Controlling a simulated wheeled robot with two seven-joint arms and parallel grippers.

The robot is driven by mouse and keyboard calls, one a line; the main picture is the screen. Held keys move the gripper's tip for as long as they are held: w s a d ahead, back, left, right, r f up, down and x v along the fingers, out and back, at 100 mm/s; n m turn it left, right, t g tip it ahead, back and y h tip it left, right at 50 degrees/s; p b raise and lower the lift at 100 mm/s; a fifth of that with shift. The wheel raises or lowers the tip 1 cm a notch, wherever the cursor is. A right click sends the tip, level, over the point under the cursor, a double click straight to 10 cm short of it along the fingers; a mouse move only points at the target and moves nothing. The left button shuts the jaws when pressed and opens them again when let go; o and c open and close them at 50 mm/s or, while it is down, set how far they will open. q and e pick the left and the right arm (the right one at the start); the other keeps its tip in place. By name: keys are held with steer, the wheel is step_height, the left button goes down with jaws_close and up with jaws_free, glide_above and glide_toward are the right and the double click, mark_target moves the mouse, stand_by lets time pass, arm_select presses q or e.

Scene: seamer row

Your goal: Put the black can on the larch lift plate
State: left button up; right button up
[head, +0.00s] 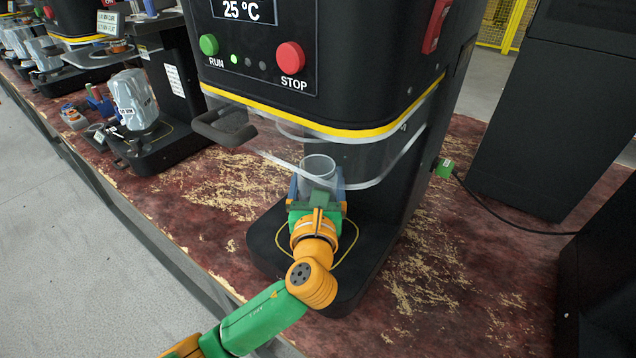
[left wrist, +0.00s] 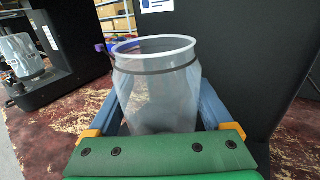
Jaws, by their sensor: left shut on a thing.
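A grey, see-through-looking can (head: 318,172) with a dark band below its rim is upright between the blue fingers of my left gripper (head: 318,185). In the left wrist view the same can (left wrist: 155,85) stands between both fingers, its bottom hidden by the green palm. The gripper is shut on it. It is over the black base plate (head: 262,240) with a yellow ring, below the near machine's head. I cannot tell whether the can touches the plate. No larch name is readable. My right gripper is not in view.
The near machine (head: 340,80) has a clear guard (head: 385,160) with a dark handle (head: 224,125) close above the can. Another machine base (head: 155,150) holding a grey can (head: 134,98) stands at left. A dark cabinet (head: 550,110) is at right. The worn red bench (head: 440,270) is bare beside the base.

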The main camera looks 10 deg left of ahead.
arm_select(q)
steer(key=shift+f, duration=0.1)
steer(key=o, duration=1.2)
steer(key=shift+o, duration=0.2)
steer(key=s+d, duration=0.2)
steer(key=s, duration=0.9)
steer(key=shift+s+d, duration=0.2)
steer(key=shift+s, duration=0.2)
